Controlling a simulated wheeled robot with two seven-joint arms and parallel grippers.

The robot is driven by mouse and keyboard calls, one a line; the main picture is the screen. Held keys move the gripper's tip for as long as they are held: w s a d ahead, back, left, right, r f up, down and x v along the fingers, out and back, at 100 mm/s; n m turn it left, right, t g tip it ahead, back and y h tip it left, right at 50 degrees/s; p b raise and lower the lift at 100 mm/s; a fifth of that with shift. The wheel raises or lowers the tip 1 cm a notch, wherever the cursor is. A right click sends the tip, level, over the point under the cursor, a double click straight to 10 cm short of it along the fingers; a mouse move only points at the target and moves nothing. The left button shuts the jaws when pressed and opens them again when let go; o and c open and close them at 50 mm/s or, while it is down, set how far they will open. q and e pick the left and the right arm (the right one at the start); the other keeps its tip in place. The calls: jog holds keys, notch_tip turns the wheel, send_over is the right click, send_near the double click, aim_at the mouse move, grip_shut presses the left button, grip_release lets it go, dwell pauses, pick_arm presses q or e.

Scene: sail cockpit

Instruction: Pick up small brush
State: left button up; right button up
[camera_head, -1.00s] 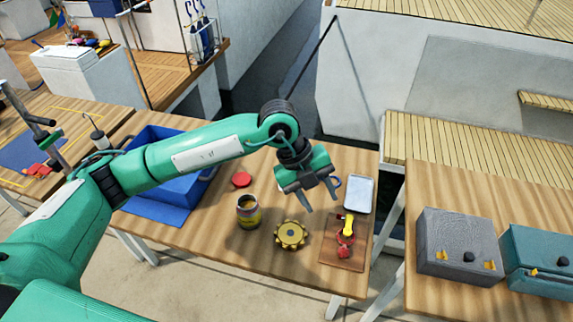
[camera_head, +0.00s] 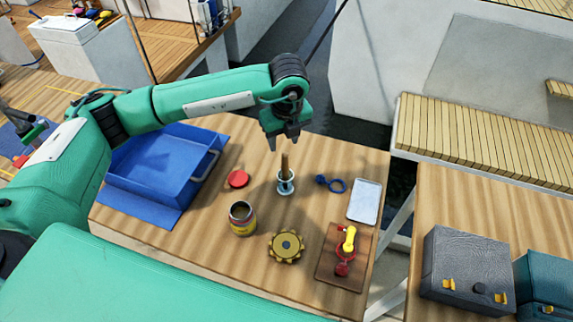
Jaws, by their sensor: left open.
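Whether the fingertips are level with the handle's tip is hard to tell. My right gripper is not in view.
Around the holder are a red lid (camera_head: 238,179), an open can (camera_head: 242,220), a golden gear (camera_head: 286,246), a blue fitting (camera_head: 331,183) and a pale tray (camera_head: 365,201). A blue bin (camera_head: 150,180) stands left. A board (camera_head: 335,275) with red and yellow parts lies front right.

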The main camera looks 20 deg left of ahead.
aim_at(284, 154)
pick_arm(q)
jog(key=f, duration=0.3)
jog(key=f+p, duration=0.1)
jog(key=shift+w+a+f, duration=0.15)
jog(key=shift+w+f, duration=0.05)
jog(key=shift+w, duration=0.1)
jog(key=shift+f, duration=0.25)
jog(key=shift+f+p, duration=0.5)
notch_tip(284, 154, down, 4)
jog(key=shift+w+r+p, duration=0.15)
jog(key=shift+r+p, duration=0.1)
jog(key=shift+p, duration=0.6)
jog(key=shift+f, duration=0.45)
grip_shut()
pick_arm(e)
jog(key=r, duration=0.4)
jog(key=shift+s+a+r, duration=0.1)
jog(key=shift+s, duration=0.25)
